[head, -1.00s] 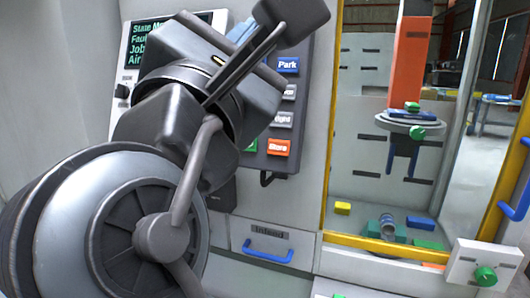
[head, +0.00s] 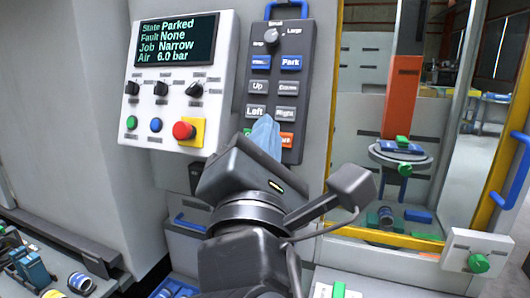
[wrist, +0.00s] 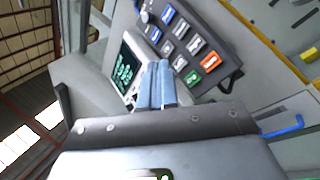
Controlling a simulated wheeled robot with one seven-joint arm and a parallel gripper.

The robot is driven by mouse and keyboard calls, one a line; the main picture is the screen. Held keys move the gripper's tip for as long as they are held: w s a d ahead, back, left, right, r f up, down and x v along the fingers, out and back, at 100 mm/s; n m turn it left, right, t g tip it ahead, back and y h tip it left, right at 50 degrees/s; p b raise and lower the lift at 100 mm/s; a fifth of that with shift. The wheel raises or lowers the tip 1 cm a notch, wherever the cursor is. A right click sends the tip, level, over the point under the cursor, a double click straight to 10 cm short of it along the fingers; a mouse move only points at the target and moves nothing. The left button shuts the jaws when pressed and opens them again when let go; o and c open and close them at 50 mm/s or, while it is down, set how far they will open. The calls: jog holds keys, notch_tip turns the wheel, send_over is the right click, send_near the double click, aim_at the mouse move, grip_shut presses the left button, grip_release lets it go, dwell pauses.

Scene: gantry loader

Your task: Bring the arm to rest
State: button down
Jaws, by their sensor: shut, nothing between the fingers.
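My gripper (head: 265,135) is in front of the lower part of the dark button pendant (head: 293,60) in the head view. Its blue fingers are together and empty, and they also show side by side in the wrist view (wrist: 157,84). Whether the fingertips touch the pendant is hard to tell. My dark wrist and forearm rise from the bottom middle of the head view.
A control panel (head: 150,105) with screen, knobs and a red stop button is left of the pendant. Its screen reads Parked, Fault None, Job Narrow, Air 6.0 bar. A yellow-framed opening (head: 385,238) and a white box with green knob (head: 478,252) are at right. Parts lie lower left.

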jog(key=s+d+f+m+g+y, duration=0.1)
jog(key=s+d+f+m+y, duration=0.2)
jog(key=f, duration=0.6)
jog(key=s+d+f+m+g, duration=0.15)
jog(key=s+d+f, duration=0.25)
jog(key=f, duration=0.4)
jog(key=s+d+f+m+g+y, duration=0.2)
jog(key=s+d+f, duration=0.15)
jog(key=f, duration=0.55)
jog(key=s+d+f+m+g+h, duration=0.1)
jog(key=s+d+m, duration=0.2)
jog(key=s+m, duration=0.3)
jog(key=s+d+f+m+g+h, duration=0.1)
jog(key=s+d+m, duration=0.3)
jog(key=s, duration=0.7)
jog(key=s+d+f+m+g+h+b, duration=0.1)
jog(key=s+d+f+m, duration=0.2)
jog(key=s+m, duration=0.6)
jog(key=shift+d, duration=0.5)
